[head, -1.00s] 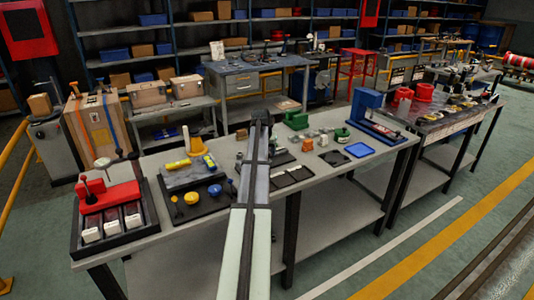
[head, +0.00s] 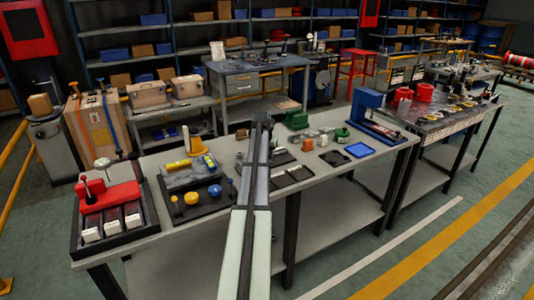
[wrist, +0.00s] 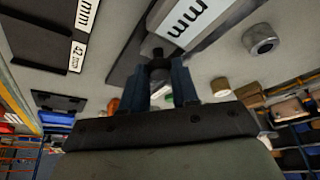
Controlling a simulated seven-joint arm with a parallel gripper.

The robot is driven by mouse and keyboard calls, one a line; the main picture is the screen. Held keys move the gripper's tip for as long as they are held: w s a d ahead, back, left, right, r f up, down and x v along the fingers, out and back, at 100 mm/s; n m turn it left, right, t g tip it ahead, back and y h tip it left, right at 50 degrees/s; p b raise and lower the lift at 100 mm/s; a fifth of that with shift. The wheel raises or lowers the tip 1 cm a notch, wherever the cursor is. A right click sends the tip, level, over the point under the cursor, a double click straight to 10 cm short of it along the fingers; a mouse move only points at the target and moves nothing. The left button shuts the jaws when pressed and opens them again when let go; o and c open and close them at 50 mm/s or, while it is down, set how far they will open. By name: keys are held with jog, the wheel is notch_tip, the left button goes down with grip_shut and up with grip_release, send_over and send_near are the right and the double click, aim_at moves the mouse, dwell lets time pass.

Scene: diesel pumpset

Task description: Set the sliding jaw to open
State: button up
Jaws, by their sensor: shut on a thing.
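My gripper (wrist: 167,82) shows in the wrist view with its two blue fingers close around a small dark knob (wrist: 157,53). The knob stands by a dark plate with a white label marked "mm" (wrist: 190,22). I take the knob to be part of the sliding jaw, but the full jaw and its position along the plate cannot be made out. In the head view my arm reaches over the middle of the workbench and covers the fingers and what they hold.
A grey metal ring (wrist: 261,40) lies near the labelled plate. On the workbench (head: 330,180), a red fixture (head: 108,197) stands at left, with yellow knobs (head: 190,198) beside it. A blue tray (head: 358,150) and a blue press (head: 367,105) stand at right.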

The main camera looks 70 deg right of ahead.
grip_shut()
jog(key=s+d, duration=0.5)
jog(key=shift+s+d, duration=0.35)
jog(key=shift+d, duration=0.05)
jog(key=o, duration=0.9)
grip_release()
jog(key=shift+a, duration=0.1)
jog(key=shift+c, duration=0.2)
jog(key=v, duration=1.4)
jog(key=shift+f, duration=0.2)
